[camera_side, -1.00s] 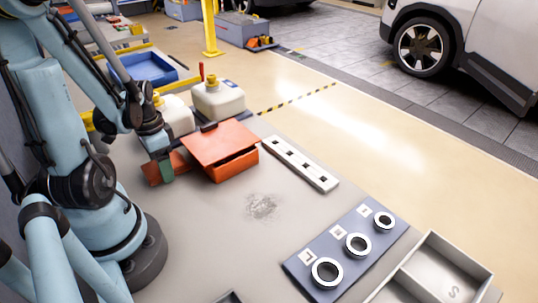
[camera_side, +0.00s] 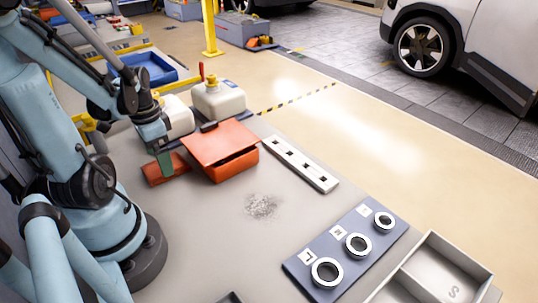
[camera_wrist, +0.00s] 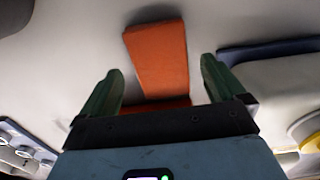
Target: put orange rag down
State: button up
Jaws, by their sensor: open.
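The orange rag (camera_side: 174,170) lies on the grey worktop, left of the orange box, in the side view. In the wrist view the rag (camera_wrist: 157,55) shows as a flat strip, seen between and beyond the two green fingers. My gripper (camera_side: 164,166) is directly over the rag with its fingers pointing down. In the wrist view my gripper (camera_wrist: 160,70) is open, with a gap between each finger and the rag. The part of the rag behind the finger is hidden in the side view.
The orange box (camera_side: 235,167) with a tilted lid stands close to the right of my gripper. White jugs (camera_side: 218,101) stand behind it. A white slotted bar (camera_side: 300,163), a blue plate with rings (camera_side: 345,248) and a grey tray (camera_side: 450,262) lie to the right.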

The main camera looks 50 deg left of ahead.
notch_tip(320, 180, up, 9)
jog(key=w+d+t, duration=0.1)
jog(key=w+d, duration=0.1)
jog(key=w, duration=0.1)
jog(key=w+d+t+y, duration=0.1)
jog(key=w+d, duration=0.2)
jog(key=w+d+t, duration=0.1)
jog(key=w+d, duration=0.2)
jog(key=shift+w+d+r+t, duration=0.2)
jog(key=shift+w+t, duration=0.1)
jog(key=shift+t, duration=0.1)
jog(key=w+d+r+t+h, duration=0.1)
jog(key=w+d+t, duration=0.2)
jog(key=d, duration=0.6)
jog(key=shift+w+d+r, duration=0.25)
jog(key=shift+w+d, duration=0.1)
jog(key=shift+w, duration=0.3)
jog(key=shift+o, duration=0.3)
jog(key=shift+a, duration=0.15)
